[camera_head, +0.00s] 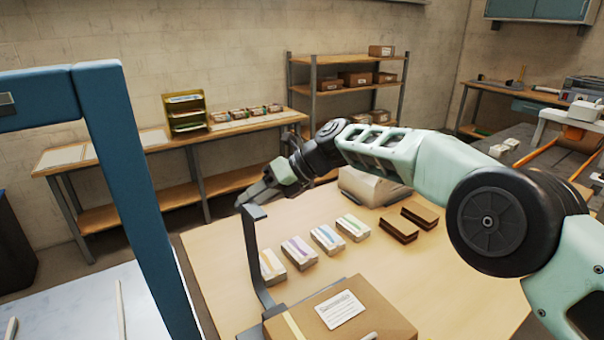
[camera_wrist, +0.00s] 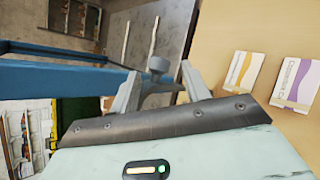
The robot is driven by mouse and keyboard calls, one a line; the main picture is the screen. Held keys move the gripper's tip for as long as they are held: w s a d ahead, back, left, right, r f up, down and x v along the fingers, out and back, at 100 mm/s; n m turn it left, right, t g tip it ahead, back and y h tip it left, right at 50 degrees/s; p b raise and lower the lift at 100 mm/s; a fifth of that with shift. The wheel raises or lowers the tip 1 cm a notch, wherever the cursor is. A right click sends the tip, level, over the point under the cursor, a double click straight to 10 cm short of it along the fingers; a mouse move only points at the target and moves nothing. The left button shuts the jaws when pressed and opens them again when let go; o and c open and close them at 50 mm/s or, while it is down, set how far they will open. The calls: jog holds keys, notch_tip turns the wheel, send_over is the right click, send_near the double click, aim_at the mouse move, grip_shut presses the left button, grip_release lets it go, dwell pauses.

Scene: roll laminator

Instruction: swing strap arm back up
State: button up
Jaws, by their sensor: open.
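A dark grey bent arm (camera_head: 253,258), which looks like the strap arm, stands upright beside the cardboard box (camera_head: 375,308), with a short tab at its top. My gripper (camera_head: 242,203) is at that tab, pointing down and left. In the wrist view my gripper (camera_wrist: 157,82) is open, and a grey piece with a rounded end (camera_wrist: 158,65) shows between its fingers. It seems to be part of the strap arm. I cannot tell whether the fingers touch it. The strap arm's lower end is partly hidden by the box.
A blue frame (camera_head: 135,190) rises close on the left and also crosses the wrist view (camera_wrist: 60,75). Several labelled packs (camera_head: 298,252) and brown blocks (camera_head: 420,215) lie on the wooden table (camera_head: 440,285). A beige machine (camera_head: 370,187) stands behind them.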

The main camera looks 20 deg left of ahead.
jog(key=b+v, duration=0.2)
jog(key=v, duration=1)
jog(key=shift+w+d+b, duration=0.2)
jog(key=shift+d+b, duration=0.05)
jog(key=shift+b, duration=0.1)
jog(key=shift+s, duration=0.1)
